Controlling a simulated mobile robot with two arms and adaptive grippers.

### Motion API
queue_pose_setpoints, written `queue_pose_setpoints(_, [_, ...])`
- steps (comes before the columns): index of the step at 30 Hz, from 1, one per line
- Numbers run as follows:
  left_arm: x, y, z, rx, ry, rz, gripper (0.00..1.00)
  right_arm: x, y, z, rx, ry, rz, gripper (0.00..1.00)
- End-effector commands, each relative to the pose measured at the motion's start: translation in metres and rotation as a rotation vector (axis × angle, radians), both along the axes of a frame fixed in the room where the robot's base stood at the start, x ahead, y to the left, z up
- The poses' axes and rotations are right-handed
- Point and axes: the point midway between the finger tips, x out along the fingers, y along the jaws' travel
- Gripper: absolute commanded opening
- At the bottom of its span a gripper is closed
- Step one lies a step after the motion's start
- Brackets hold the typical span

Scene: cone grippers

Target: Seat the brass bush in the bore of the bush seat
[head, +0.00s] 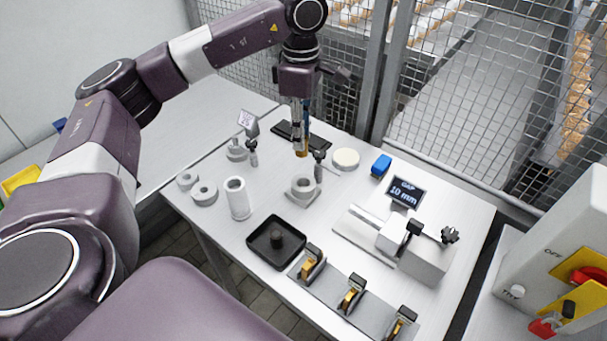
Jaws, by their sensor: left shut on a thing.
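My left gripper (300,143) comes down over the back of the table, with its fingers pointing down. It is shut on the brass bush (301,153), a small brass-coloured piece mostly hidden between the fingertips. The bush seat (304,191) looks to be the grey ring on a square plate near the middle of the table. Gripper and bush are above and behind it in the picture, apart from it. How high they are I cannot tell exactly. My right gripper is not in view.
A dark post (319,166) stands close behind the seat. A white cylinder (238,198), black tray (276,242), grey rings (204,193) and a rack with brass-coloured clips (351,292) lie around. At right are a grey fixture (427,260) and a small display (405,192). Mesh fencing closes the back.

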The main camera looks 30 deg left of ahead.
Motion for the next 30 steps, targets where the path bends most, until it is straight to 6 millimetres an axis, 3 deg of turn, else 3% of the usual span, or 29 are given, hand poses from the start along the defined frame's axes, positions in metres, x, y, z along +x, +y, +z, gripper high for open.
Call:
queue_pose_setpoints(3, [-0.001,0.000,-0.031,0.001,0.004,-0.001,0.00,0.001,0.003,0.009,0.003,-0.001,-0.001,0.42])
queue_pose_setpoints(9, [-0.001,0.000,-0.073,-0.001,0.002,-0.001,0.00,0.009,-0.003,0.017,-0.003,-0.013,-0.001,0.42])
queue_pose_setpoints(22, [0.000,-0.001,-0.123,0.000,0.001,0.000,0.00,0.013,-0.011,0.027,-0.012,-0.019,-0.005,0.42])
queue_pose_setpoints(30, [0.001,-0.001,-0.129,-0.001,-0.003,0.000,0.00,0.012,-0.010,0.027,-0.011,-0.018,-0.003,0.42])
